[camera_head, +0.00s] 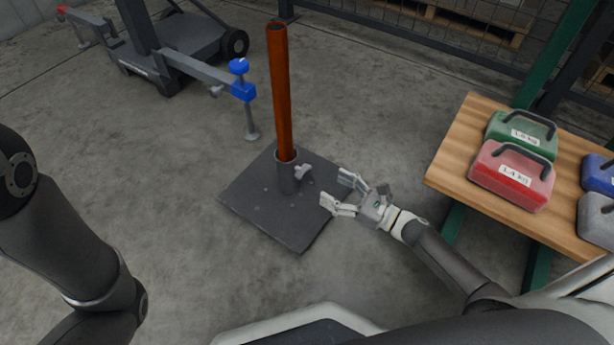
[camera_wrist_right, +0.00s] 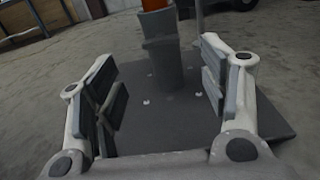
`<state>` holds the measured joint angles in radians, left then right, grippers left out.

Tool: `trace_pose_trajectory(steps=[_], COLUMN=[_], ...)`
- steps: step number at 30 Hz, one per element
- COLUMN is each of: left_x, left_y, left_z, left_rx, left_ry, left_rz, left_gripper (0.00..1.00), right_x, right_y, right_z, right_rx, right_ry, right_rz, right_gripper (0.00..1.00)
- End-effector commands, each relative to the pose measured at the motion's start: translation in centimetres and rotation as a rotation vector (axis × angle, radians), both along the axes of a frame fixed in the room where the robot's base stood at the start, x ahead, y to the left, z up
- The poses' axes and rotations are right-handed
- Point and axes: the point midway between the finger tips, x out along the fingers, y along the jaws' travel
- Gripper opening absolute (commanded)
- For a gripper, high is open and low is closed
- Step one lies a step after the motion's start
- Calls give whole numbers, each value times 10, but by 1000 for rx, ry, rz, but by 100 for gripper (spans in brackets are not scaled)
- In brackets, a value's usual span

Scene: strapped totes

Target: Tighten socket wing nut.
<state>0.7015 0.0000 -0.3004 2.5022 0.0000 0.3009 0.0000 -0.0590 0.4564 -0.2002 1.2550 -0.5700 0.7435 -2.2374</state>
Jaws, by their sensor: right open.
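The wing nut (camera_head: 303,171) is a small light-grey piece on the right side of the dark socket (camera_head: 288,177). The socket stands on a square dark base plate (camera_head: 265,212) and holds an upright orange-brown post (camera_head: 280,95). My right gripper (camera_head: 333,190) is open and empty, a short way to the right of the wing nut and apart from it. In the right wrist view the socket (camera_wrist_right: 165,66) shows between and beyond the open fingers; I cannot make out the wing nut there. My left gripper is out of view; only the left arm shows.
A wheeled stand (camera_head: 165,60) with a blue-knobbed arm (camera_head: 241,90) reaches close to the post. Floor left of the plate is clear.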

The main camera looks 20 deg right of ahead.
Motion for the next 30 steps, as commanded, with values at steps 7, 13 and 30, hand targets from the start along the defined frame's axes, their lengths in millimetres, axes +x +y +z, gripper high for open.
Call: trace_pose_trajectory(steps=[7,13,30], left_x=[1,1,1], left_y=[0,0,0], left_z=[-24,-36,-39], left_rx=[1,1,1], left_ry=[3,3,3], left_rz=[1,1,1], left_gripper=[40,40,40], right_x=[39,62,72], right_y=[30,49,57], right_z=[-3,-2,0], right_rx=[2,3,3], right_ry=[-3,0,2], right_rz=[2,1,-1], right_gripper=[68,68,54])
